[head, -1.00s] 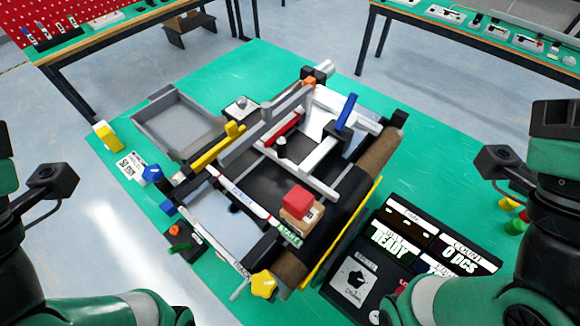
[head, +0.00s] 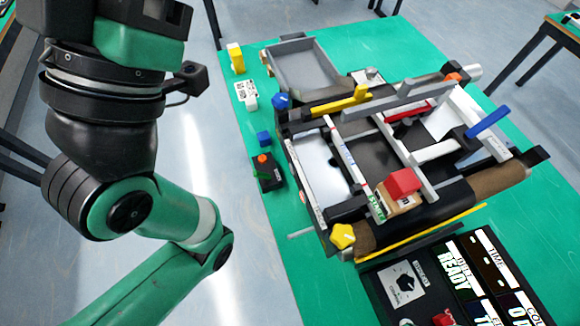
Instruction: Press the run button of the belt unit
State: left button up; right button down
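The belt unit (head: 430,209) stands on the green table, its dark belt running between rollers and guide rails. A small black control box (head: 270,183) lies on the table left of the unit. It carries an orange-red knob (head: 262,158) and a small green part (head: 262,174); I cannot tell for sure which is the run button. My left arm rises at the left of the head view, apart from the box, and its gripper is out of view. My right arm and gripper are out of view.
A red-topped brown block (head: 403,186) sits on the unit near a yellow star knob (head: 342,236). A black display panel (head: 400,283) reading READY stands at the lower right.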

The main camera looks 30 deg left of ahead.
pick_arm(q)
grip_shut()
dwell(1.5)
